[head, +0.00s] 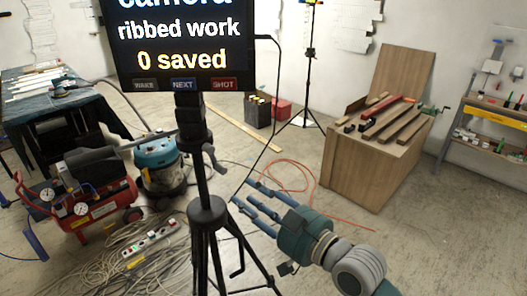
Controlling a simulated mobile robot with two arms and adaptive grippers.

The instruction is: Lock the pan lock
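A black tripod (208,214) stands upright close in front of me and carries a camera monitor (182,45) reading "ribbed work" and "0 saved". A grey handle (150,142) sticks out to the left from its head. A small dark lever (213,158) sits on the right side of the head, below the monitor; I take it to be the pan lock, but its lock state cannot be told. My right gripper (243,194) reaches in from the lower right. Its blue fingers are spread apart and empty, just right of the tripod column and below the lever. My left gripper is not in view.
A red compressor (90,208) and a blue vacuum (158,165) stand left of the tripod. Hoses, cables and a power strip (150,238) lie on the floor. A wooden bench (365,165) stands at right. A tripod leg spreads below my gripper.

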